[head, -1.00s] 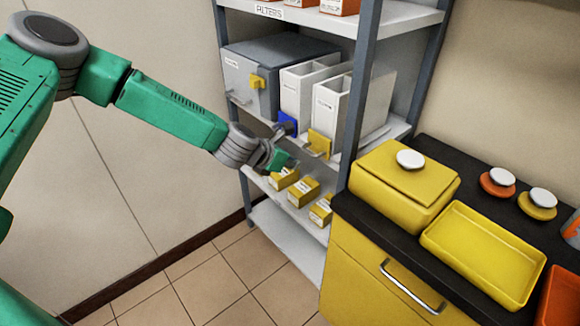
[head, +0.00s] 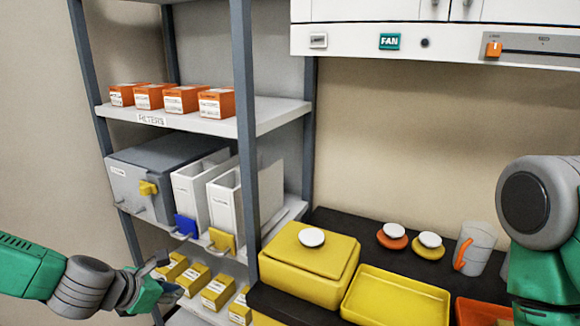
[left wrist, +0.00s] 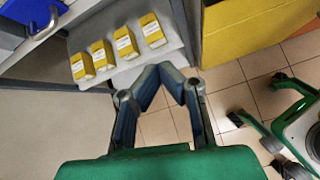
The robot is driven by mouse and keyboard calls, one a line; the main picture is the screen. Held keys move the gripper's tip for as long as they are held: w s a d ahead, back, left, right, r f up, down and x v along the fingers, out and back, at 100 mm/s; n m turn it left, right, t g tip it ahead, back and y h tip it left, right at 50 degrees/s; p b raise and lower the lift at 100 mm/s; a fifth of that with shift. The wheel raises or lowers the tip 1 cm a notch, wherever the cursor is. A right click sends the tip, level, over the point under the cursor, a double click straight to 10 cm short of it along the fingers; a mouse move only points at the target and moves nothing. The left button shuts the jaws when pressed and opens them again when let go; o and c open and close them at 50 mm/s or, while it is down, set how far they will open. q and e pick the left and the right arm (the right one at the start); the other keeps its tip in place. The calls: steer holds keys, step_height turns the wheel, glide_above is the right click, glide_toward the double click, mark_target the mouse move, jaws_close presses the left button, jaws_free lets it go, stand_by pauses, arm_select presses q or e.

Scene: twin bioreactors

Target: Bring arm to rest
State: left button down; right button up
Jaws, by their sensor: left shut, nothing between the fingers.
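My left arm comes in at the lower left of the head view. Its gripper (head: 168,283) is in front of the lower shelf with the yellow boxes (head: 217,290), and it is shut and empty. In the left wrist view the left gripper's fingers (left wrist: 168,70) meet at their tips with nothing between them, over the tiled floor. My right arm (head: 545,235) shows at the right edge of the head view. Its gripper is out of view.
The shelf rack (head: 246,130) holds orange boxes (head: 182,99), a grey case (head: 150,175) and white bins (head: 228,205). A black counter bears a yellow box (head: 305,265), a yellow tray (head: 395,300) and a jug (head: 476,247). Tiled floor (left wrist: 240,95) is open below the left gripper.

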arm_select(q)
steer(key=s+d+f+m+g+b, duration=0.2)
steer(key=s+d+f+m+g, duration=0.15)
steer(key=s+f+m, duration=0.55)
steer(key=s+a+f+m+g+y+b, duration=0.1)
steer(key=s+f+m+g, duration=0.1)
steer(key=s+f+m, duration=0.4)
steer(key=s+a+f+m+g+y+b, duration=0.2)
steer(key=s+f+m, duration=0.5)
steer(key=s+m, duration=0.7)
steer(key=shift+s+a+y, duration=0.3)
steer(key=shift+s, duration=0.7)
steer(key=shift+d+r, duration=0.1)
